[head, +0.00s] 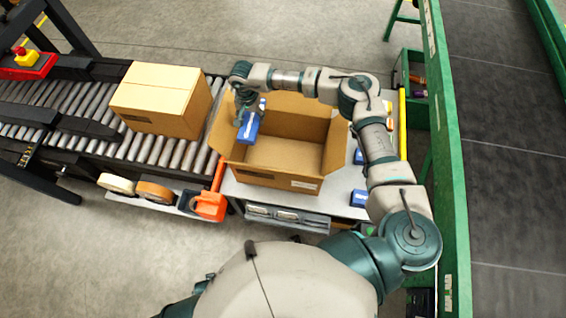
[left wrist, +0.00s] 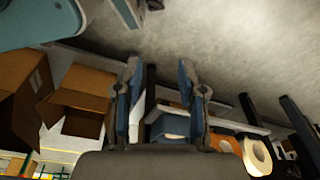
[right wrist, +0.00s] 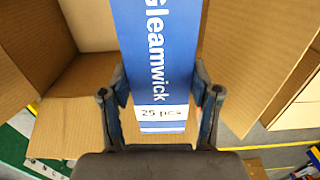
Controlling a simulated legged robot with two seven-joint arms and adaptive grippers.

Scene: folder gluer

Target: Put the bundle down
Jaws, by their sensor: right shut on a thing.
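The bundle is a blue and white pack (head: 249,127) marked "Gleamwick 25 pcs"; it also shows in the right wrist view (right wrist: 155,50). My right gripper (head: 246,108) is shut on it, with one finger on each side in the right wrist view (right wrist: 160,95). The bundle hangs over the left part of an open cardboard box (head: 285,155), whose visible floor is bare. I cannot tell whether the bundle touches the box floor. My left gripper (left wrist: 160,90) is open and empty, away from the box; the head view does not show it.
The box stands on a table (head: 345,208) with other blue packs (head: 360,198) at its right. A closed carton (head: 160,98) sits on the roller conveyor (head: 55,108) at left. Tape rolls (head: 155,191) and an orange dispenser (head: 209,206) are in front. A green frame (head: 447,150) bounds the right.

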